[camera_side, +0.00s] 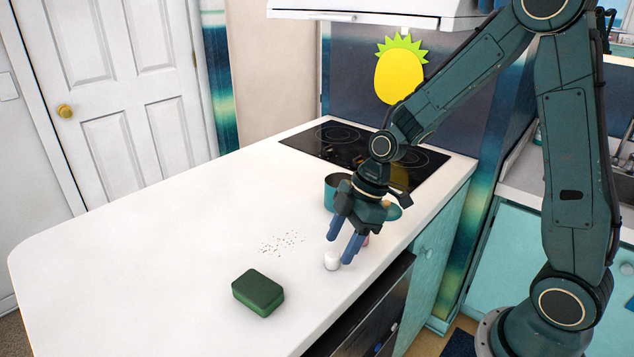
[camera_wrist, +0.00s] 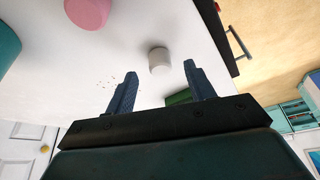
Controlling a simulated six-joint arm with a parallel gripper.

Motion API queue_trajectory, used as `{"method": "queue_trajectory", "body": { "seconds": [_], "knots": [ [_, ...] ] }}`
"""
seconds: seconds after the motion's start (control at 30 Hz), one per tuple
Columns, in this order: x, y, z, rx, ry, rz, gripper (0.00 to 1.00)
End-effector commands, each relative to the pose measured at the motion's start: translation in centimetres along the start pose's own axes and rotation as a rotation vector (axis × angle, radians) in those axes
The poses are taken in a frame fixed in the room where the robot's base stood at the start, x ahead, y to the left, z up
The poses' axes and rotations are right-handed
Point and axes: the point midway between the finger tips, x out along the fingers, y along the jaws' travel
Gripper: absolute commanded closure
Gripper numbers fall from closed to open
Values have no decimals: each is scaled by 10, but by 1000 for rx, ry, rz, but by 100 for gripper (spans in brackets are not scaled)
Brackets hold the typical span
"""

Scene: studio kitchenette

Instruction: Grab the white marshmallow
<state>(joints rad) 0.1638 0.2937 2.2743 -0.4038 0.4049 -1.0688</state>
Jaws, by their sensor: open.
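The white marshmallow (camera_side: 332,260) is a small white cylinder on the white counter (camera_side: 130,240), near its front edge. My gripper (camera_side: 340,251) is just above and beside it in the side view, fingers pointing down. In the wrist view the marshmallow (camera_wrist: 159,60) lies beyond the fingertips, between their lines, with nothing held. The two blue fingers of my gripper (camera_wrist: 160,76) are spread apart. Whether a finger touches the marshmallow cannot be told.
A pink object (camera_wrist: 88,12) lies nearby, mostly hidden behind my gripper in the side view. A teal pot (camera_side: 332,192) stands behind the gripper. A green block (camera_side: 258,293) and scattered crumbs (camera_side: 282,242) are to the left. The black cooktop (camera_side: 335,140) is behind.

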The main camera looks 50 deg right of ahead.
Motion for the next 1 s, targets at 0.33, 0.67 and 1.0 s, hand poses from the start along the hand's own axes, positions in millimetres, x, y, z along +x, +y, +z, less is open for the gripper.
{"method": "queue_trajectory", "body": {
  "seconds": [0.33,0.67,1.0],
  "knots": [
    [29,-1,0,0,-1,-1,46],
    [30,0,0,0,0,1,46],
    [30,0,0,0,0,1,70]
  ]
}}
